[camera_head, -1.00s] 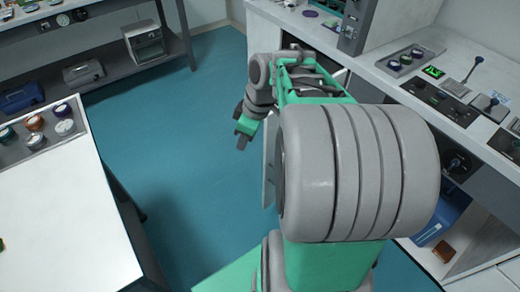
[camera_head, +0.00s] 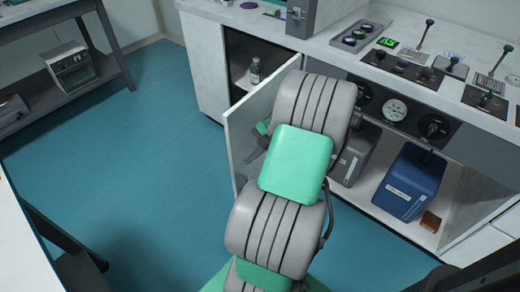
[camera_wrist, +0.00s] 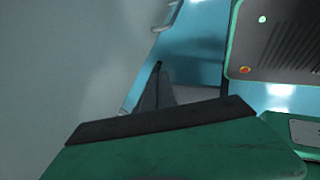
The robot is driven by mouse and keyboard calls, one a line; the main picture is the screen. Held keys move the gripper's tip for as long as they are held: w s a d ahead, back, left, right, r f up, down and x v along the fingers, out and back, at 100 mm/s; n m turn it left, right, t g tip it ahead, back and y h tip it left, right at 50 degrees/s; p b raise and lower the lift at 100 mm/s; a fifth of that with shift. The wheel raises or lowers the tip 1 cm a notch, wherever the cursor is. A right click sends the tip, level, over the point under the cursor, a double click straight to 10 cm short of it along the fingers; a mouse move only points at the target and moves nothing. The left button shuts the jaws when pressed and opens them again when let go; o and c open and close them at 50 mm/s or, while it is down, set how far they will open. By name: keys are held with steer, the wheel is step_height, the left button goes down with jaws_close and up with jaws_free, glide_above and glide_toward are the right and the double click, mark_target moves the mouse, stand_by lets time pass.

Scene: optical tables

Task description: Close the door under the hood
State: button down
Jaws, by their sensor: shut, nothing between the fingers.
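The white door (camera_head: 240,128) of the cabinet under the counter stands open, swung out into the room in the head view. Its dark cabinet opening (camera_head: 240,50) shows behind it, with a small bottle (camera_head: 255,70) inside. My gripper (camera_head: 248,160) is beside the door's right-hand face, low down, largely covered by my own arm. Its fingers are shut with nothing between them. In the wrist view a plain grey surface, probably the door (camera_wrist: 50,60), fills the left side close to the gripper (camera_wrist: 157,75). I cannot tell whether they touch.
Right of the door, an open bay holds a blue container (camera_head: 408,185), a grey box (camera_head: 355,155) and a small brown block (camera_head: 430,221). A control panel (camera_head: 400,110) with gauges is above. A white table (camera_head: 18,240) stands left; blue floor (camera_head: 140,150) between is clear.

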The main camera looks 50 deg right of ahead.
mark_target(239, 152)
steer(key=shift+w+a+f, duration=0.1)
steer(key=shift+w+a, duration=0.05)
steer(key=shift+w, duration=0.9)
steer(key=shift+w+a+f, duration=0.1)
steer(key=shift+w+a, duration=0.05)
steer(key=shift+w, duration=0.9)
steer(key=shift+w, duration=0.1)
